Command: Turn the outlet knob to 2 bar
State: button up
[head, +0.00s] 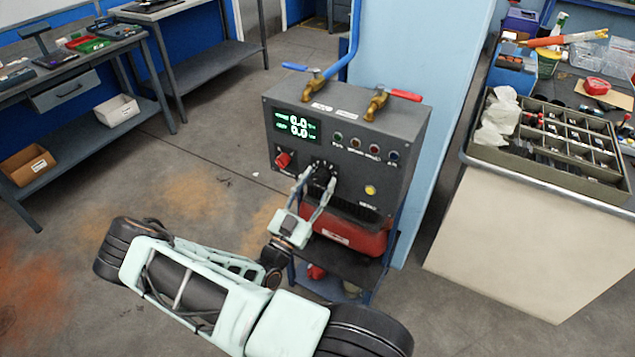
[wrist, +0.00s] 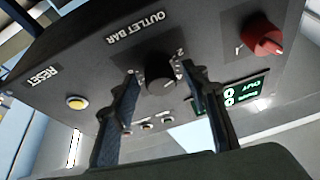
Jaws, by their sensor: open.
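The black outlet knob (head: 321,171) is on the front of a dark grey control box (head: 395,192). In the wrist view the knob (wrist: 160,86) sits under the "OUTLET BAR" lettering (wrist: 135,27), upside down here, with a "2" mark beside it. My gripper (head: 318,179) is in front of the knob. In the wrist view my gripper (wrist: 163,78) is open, one finger on each side of the knob; I cannot tell whether they touch it. The green display (head: 297,126) reads 0.0 on both lines.
A red knob (head: 284,160) is left of the outlet knob and a yellow reset button (head: 370,190) lower right. Blue (head: 298,67) and red (head: 404,95) lever valves stand on top. A red tank (head: 345,232) is below the box. A bench with a divided tray (head: 560,185) is right.

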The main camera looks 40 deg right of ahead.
jog(key=v, duration=1.2)
jog(key=shift+r, duration=0.1)
